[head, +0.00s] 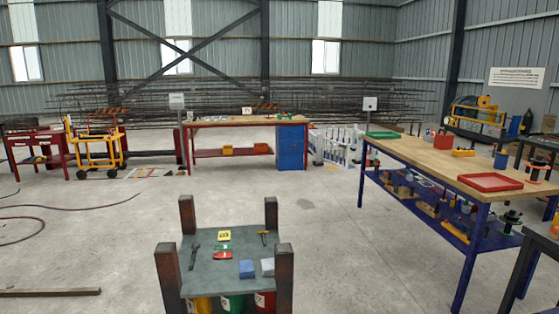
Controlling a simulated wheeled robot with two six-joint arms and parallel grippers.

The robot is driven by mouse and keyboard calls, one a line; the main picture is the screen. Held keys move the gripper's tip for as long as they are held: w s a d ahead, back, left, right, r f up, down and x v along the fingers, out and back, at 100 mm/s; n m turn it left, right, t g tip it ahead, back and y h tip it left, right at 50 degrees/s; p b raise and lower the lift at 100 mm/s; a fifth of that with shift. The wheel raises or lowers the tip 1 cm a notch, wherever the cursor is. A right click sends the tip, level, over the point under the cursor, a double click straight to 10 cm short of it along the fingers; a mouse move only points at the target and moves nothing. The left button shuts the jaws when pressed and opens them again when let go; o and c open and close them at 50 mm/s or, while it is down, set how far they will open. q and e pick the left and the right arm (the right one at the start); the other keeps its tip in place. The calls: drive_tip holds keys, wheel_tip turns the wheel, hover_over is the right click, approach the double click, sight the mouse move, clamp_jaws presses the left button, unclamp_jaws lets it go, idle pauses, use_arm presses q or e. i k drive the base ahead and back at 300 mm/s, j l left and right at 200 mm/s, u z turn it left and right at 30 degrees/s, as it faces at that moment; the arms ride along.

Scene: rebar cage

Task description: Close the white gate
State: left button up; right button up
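A white picket-style gate or fence section (333,147) stands at the back, right of centre, between the blue cabinet and the long blue-legged bench. It is small and far off, with white upright bars, and parts of it appear to stand at an angle. I cannot tell which part swings or how far open it is. The bench partly hides its right side. Neither of my grippers is in view.
A low dark table (225,285) with posts, tools and blocks stands close in front. The wooden-topped bench (450,160) is at right. A blue cabinet (291,146) stands left of the gate. Open concrete floor (315,205) lies between. Hoses (40,208) lie at left.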

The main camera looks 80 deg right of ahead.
sight(324, 140)
drive_tip(key=z, duration=3.45)
